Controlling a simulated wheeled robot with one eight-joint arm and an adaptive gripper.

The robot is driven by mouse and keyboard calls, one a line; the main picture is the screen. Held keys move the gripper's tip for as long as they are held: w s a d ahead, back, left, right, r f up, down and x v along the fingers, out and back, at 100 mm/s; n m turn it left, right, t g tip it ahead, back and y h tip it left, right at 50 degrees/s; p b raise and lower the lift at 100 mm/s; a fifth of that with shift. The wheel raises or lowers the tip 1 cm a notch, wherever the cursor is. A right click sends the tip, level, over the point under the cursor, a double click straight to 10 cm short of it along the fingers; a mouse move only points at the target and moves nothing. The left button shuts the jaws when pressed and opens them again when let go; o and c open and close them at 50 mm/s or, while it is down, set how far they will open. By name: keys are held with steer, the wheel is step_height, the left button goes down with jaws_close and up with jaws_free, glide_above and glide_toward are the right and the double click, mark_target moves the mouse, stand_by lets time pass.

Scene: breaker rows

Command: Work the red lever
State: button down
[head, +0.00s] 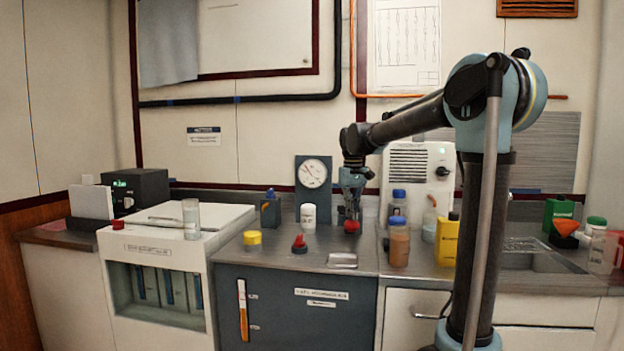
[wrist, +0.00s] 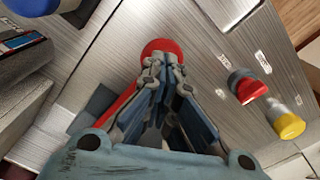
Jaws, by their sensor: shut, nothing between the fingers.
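My gripper (head: 352,208) points down over the worktop, its fingers closed together with nothing between them. In the wrist view its fingertips (wrist: 165,72) are at the near edge of a round red part (wrist: 162,48); whether they touch it I cannot tell. A red bar (wrist: 116,112) runs along the left side of my fingers, partly hidden by them. The red part also shows right under my gripper in the head view (head: 351,227). A separate red knob on a dark base (wrist: 247,88) is to the right in the wrist view; it stands left of my gripper in the head view (head: 299,244).
A yellow knob (head: 252,240) stands left of the red knob. A white-lidded bottle (head: 308,215) and a gauge (head: 313,172) are left of my gripper. A blue-capped brown bottle (head: 399,243) and a yellow container (head: 447,240) stand close on the right.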

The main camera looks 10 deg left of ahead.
steer(key=shift+r, duration=3.3)
steer(key=shift+f, duration=0.15)
steer(key=shift+f, duration=2.5)
steer(key=shift+r, duration=2.65)
steer(key=shift+r, duration=2.5)
steer(key=shift+s, duration=0.1)
